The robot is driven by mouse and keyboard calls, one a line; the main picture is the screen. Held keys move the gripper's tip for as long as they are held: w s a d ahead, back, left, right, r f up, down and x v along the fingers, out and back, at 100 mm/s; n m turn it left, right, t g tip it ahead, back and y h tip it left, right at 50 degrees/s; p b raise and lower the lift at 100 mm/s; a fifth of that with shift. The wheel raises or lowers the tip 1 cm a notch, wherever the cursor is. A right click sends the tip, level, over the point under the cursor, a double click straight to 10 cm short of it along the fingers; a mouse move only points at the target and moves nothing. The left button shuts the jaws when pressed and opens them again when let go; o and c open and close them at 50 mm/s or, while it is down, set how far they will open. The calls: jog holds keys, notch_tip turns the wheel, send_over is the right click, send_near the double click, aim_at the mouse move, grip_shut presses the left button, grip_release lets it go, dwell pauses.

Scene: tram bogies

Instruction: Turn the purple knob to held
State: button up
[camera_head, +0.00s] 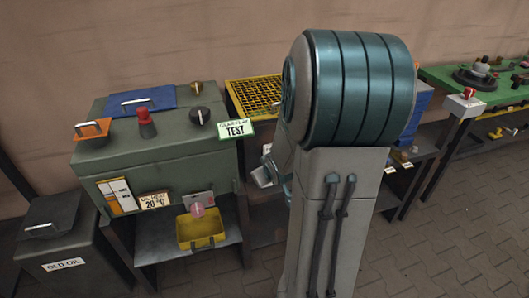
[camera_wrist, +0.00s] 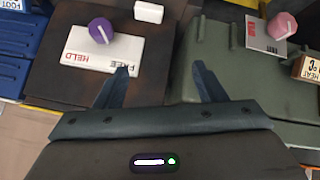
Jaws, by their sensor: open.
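The purple knob (camera_wrist: 102,30) shows at the upper left of the wrist view. It sits at the edge of a white plate (camera_wrist: 88,68) with upside-down words: HELD in red on the left, FREE in dark letters on the right. The white line on the knob slants down and slightly right in the picture, toward the FREE side. My gripper (camera_wrist: 162,75) is open and empty. Its left finger overlaps the plate's right end in the picture, below and right of the knob; contact cannot be told. In the head view my arm hides the knob.
A green cabinet (camera_wrist: 222,75) with a pink knob (camera_wrist: 281,26) is at the right of the wrist view. A small white block (camera_wrist: 149,11) stands right of the purple knob. The head view shows a yellow grid tray (camera_head: 252,92) and a TEST sign (camera_head: 235,130).

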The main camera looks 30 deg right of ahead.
jog(key=s+d+f+m+t+h+b, duration=0.1)
jog(key=s+d+f+m+t+b, duration=0.25)
jog(key=d+f+t+b, duration=0.7)
jog(key=shift+m+g+h, duration=0.25)
jog(key=shift+g+h, duration=0.15)
jog(key=shift+g, duration=0.25)
jog(key=p+x, duration=0.1)
jog(key=x, duration=0.4)
jog(key=d+f+p+x, duration=0.1)
jog(key=x, duration=0.4)
jog(key=d+x, duration=0.1)
jog(key=x, duration=0.3)
jog(key=shift+w+f+p, duration=0.15)
jog(key=shift+f+p, duration=0.15)
jog(key=shift+p, duration=0.1)
jog(key=c, duration=1)
